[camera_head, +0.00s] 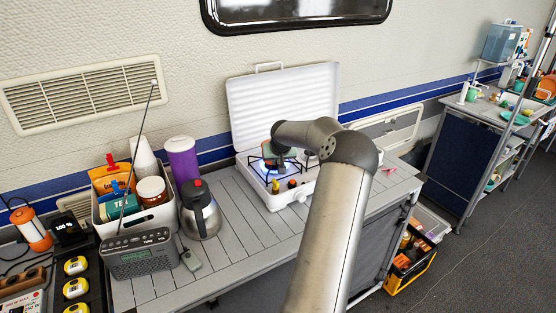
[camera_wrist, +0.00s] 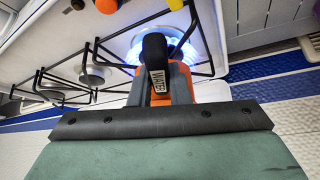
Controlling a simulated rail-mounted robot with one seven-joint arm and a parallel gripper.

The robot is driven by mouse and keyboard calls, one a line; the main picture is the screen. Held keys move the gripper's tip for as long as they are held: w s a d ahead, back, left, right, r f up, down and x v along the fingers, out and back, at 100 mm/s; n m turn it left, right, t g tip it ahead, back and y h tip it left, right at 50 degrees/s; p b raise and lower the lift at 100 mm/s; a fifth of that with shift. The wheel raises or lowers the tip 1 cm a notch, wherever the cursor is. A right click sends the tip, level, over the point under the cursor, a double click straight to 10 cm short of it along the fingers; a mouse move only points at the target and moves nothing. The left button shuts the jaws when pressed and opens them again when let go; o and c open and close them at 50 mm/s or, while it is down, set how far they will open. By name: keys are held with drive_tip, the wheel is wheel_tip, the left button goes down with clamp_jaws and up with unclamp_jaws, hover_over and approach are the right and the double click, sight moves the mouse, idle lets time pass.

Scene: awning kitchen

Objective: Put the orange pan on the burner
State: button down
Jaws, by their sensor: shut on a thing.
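The burner (camera_wrist: 160,45) is lit with a blue flame, just beyond the fingertips. In the head view, my gripper (camera_head: 281,160) is over the white stove, close above the lit burner (camera_head: 270,176). My wrist hides part of this area.
The stove's raised white lid (camera_head: 285,95) stands behind the burners. A second burner (camera_wrist: 50,85) is unlit. Knobs (camera_head: 292,184) line the stove front. The slatted counter between is mostly clear.

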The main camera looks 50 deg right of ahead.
drive_tip(key=c, duration=1.4)
unclamp_jaws()
drive_tip(key=shift+o, duration=0.2)
drive_tip(key=shift+r, duration=0.1)
drive_tip(key=b+v, duration=0.2)
drive_tip(key=v, duration=1)
drive_tip(key=w+a+f+n+g+y, duration=0.1)
drive_tip(key=w+a+n, duration=0.1)
drive_tip(key=a, duration=1.2)
drive_tip(key=w+a+f+n+g+y, duration=0.1)
drive_tip(key=w+a+n, duration=0.15)
drive_tip(key=a, duration=1.15)
drive_tip(key=s+a+f+n+g+y, duration=0.2)
drive_tip(key=s+a+f+n, duration=0.1)
drive_tip(key=s+a, duration=1.8)
drive_tip(key=a+n, duration=0.1)
drive_tip(key=a, duration=0.3)
drive_tip(key=shift+s+a+f+n+y, duration=0.2)
drive_tip(key=shift+s+f+n+y, duration=0.05)
drive_tip(key=shift+s+n+y, duration=0.15)
